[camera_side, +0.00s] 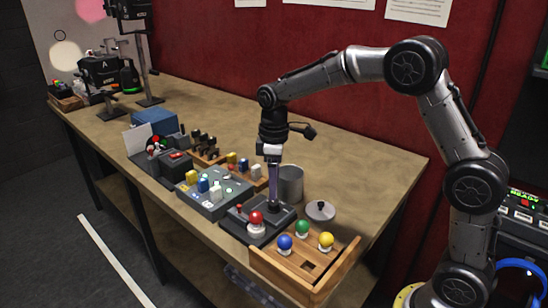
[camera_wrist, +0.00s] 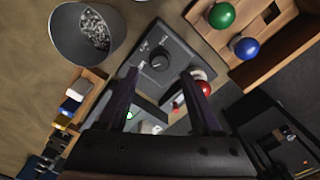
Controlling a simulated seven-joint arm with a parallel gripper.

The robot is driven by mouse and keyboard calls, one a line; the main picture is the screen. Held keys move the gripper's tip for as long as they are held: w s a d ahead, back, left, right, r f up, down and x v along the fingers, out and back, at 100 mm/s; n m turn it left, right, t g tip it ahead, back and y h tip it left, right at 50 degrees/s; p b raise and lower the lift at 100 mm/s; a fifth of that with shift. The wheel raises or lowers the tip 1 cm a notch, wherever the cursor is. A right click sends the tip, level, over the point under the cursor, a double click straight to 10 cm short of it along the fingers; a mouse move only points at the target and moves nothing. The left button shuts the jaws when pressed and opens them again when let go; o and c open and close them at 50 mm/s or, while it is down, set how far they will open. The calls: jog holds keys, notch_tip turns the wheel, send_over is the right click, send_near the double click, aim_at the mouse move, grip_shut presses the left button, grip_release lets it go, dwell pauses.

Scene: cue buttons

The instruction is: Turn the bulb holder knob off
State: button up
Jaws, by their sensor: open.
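The bulb holder is a dark grey box (camera_side: 235,230) with a red bulb (camera_side: 256,217) on its front part. In the wrist view its top panel (camera_wrist: 181,50) carries a round black knob (camera_wrist: 160,61) with small white markings, too small to read. The red bulb also shows at the right in the wrist view (camera_wrist: 204,88), partly behind a finger. My gripper (camera_side: 272,207) points down over the box. In the wrist view its open fingers (camera_wrist: 160,73) lie on either side below the knob, with nothing between them. Contact with the knob cannot be told. The fingers hide the knob in the side view.
A wooden tray (camera_side: 290,270) holds blue, green and yellow bulbs in front. A metal can (camera_side: 291,184) and a lid (camera_side: 320,211) stand close behind and right. A grey button box (camera_side: 214,203) is to the left. The back right of the table is clear.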

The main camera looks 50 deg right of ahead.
notch_tip(320, 180, up, 9)
dwell(0.3)
notch_tip(320, 180, up, 6)
jog(key=t, duration=0.1)
send_over(274, 203)
jog(key=s, duration=0.3)
jog(key=s+r+t, duration=0.2)
jog(key=s+r, duration=0.1)
jog(key=s, duration=0.7)
jog(key=s+a+f+m+t, duration=0.1)
jog(key=s+f+m, duration=0.6)
jog(key=s, duration=0.7)
notch_tip(274, 203, down, 2)
jog(key=shift+s+f+t, duration=0.2)
jog(key=shift+f+t, duration=0.05)
jog(key=shift+t, duration=0.55)
